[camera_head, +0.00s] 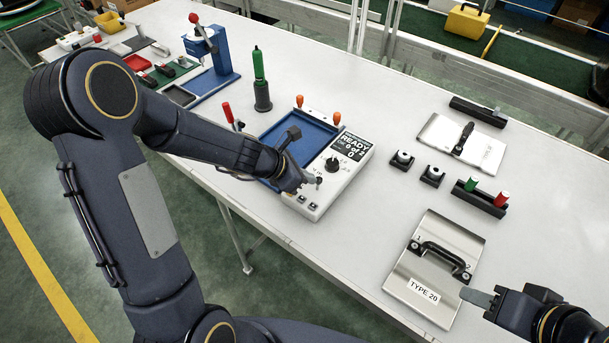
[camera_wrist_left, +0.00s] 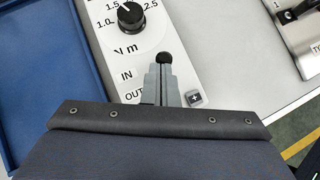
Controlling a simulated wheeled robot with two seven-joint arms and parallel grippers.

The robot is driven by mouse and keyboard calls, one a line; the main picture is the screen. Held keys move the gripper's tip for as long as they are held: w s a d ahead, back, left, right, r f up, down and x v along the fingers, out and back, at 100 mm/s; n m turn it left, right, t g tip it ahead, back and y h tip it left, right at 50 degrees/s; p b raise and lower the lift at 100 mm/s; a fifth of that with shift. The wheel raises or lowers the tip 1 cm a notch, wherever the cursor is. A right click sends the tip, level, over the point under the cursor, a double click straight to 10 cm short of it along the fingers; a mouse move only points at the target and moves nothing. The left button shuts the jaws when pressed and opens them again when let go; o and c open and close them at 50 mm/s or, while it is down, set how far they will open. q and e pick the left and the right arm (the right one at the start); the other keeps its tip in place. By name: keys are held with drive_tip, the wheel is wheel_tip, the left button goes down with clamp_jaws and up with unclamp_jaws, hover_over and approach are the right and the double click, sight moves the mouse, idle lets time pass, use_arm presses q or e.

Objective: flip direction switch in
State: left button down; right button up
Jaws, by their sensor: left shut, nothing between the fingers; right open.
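The white control unit (camera_head: 345,168) has a dark display reading READY, a black dial and a blue tray. In the left wrist view its panel (camera_wrist_left: 106,40) shows the labels IN and OUT below the dial (camera_wrist_left: 130,16). A small switch with a black round tip (camera_wrist_left: 164,58) stands right of these labels; it also shows in the head view (camera_head: 319,180). My left gripper (camera_wrist_left: 161,82) is shut and empty, its fingertips right at the switch tip; contact is unclear. The fingers hide the switch's base. My right gripper (camera_head: 482,298) is open beside the TYPE 20 plate.
The metal TYPE 20 plate (camera_head: 408,283) with a black handle lies at the front right. Red and green cylinders in a black holder (camera_head: 478,200) stand behind it. A green-topped tool (camera_head: 261,82) stands behind the blue tray (camera_head: 283,133). Table between unit and plate is clear.

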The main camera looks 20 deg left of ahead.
use_arm(q)
drive_tip(key=shift+w, duration=0.1)
drive_tip(key=shift+r, duration=0.1)
drive_tip(key=shift+r+p, duration=0.75)
drive_tip(key=shift+a+r+p, duration=0.1)
drive_tip(key=shift+r+p, duration=0.35)
drive_tip(key=shift+r, duration=0.05)
drive_tip(key=s+a+r+p, duration=0.2)
drive_tip(key=a+r+p, duration=0.2)
drive_tip(key=r+p, duration=0.2)
drive_tip(key=shift+s+r, duration=0.2)
drive_tip(key=shift+r, duration=0.65)
